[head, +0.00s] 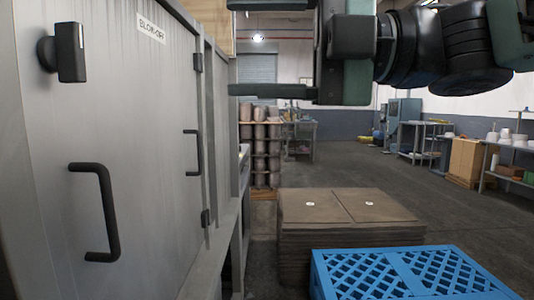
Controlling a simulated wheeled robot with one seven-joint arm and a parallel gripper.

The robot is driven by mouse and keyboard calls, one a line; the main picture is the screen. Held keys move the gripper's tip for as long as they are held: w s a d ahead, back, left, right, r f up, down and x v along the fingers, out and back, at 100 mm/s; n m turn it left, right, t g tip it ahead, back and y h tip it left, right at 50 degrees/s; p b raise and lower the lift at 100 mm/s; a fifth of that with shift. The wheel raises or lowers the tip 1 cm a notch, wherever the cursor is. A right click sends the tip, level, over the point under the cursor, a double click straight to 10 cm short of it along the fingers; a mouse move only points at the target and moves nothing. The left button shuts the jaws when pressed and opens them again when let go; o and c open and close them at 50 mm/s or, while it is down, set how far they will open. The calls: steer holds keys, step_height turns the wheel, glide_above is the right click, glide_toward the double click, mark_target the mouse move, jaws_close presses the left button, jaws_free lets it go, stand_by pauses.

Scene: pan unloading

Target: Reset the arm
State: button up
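My gripper (240,48) is at the top middle of the head view and points left. Its two fingers are spread well apart, one at the top edge of the picture and one below it. Only background shows between them, so it is open and empty. My arm (435,45) reaches in from the top right, with dark and green links. The upper finger and parts of the arm are cut off by the picture's top edge. No pan is in view.
A grey metal cabinet (150,190) with black handles fills the left side. A stack of brown sheets (340,212) and a blue plastic crate (400,262) stand in front at lower right. Shelves (505,165) stand far right. The grey floor (400,190) beyond is mostly clear.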

steer(key=w+d+f+m+t+h+p, duration=0.3)
steer(key=w+f+m+t+h+p, duration=0.5)
steer(key=m, duration=1)
steer(key=s+d+f+m+g+h+p, duration=0.1)
steer(key=s+d+f+m+h, duration=0.15)
steer(key=f, duration=0.45)
steer(key=s+d+f+m+h, duration=0.1)
steer(key=d+f+m+h, duration=0.3)
steer(key=f, duration=0.3)
steer(key=s+d+f+m+g+h+p, duration=0.1)
steer(key=s+d+f+m+g, duration=0.1)
steer(key=s, duration=0.4)
steer(key=s+d+f+m+g+h+p, duration=0.1)
steer(key=s+d+f+m+g+h, duration=0.1)
steer(key=s+d+f+g, duration=0.2)
steer(key=s+g, duration=0.1)
steer(key=s, duration=0.2)
